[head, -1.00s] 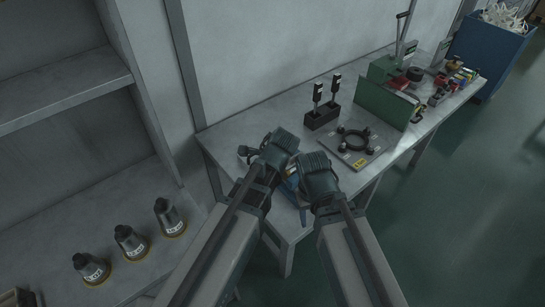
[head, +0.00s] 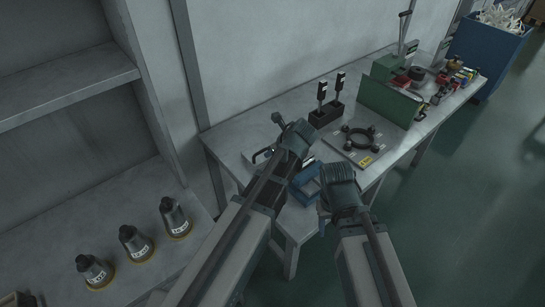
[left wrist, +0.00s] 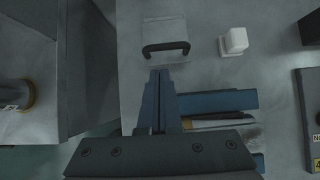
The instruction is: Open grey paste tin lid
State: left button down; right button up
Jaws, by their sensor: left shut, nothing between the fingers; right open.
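The grey paste tin's lid (left wrist: 166,28) is a flat, pale grey square with a black bow handle (left wrist: 166,48) on its near edge in the left wrist view. It lies flat, with no visible gap beneath it. In the head view, the handle (head: 263,154) shows just left of my left gripper (head: 299,137), which hides part of the tin. My left gripper is shut and empty; in the wrist view its fingertips (left wrist: 159,74) are just below the handle, apart from it in the picture. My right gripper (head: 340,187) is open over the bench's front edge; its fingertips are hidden.
A blue tray (head: 305,183) with a brush lies between the grippers. A small white block (left wrist: 235,40) stands right of the lid. A plate with a black ring (head: 360,140) and a black holder (head: 326,114) stand farther right. Several cone-shaped bottles (head: 134,243) stand on the left shelf.

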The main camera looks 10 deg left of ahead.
aim_at(259, 159)
pick_arm(q)
jog(key=shift+b+x, duration=2)
jog(key=shift+x, duration=1.15)
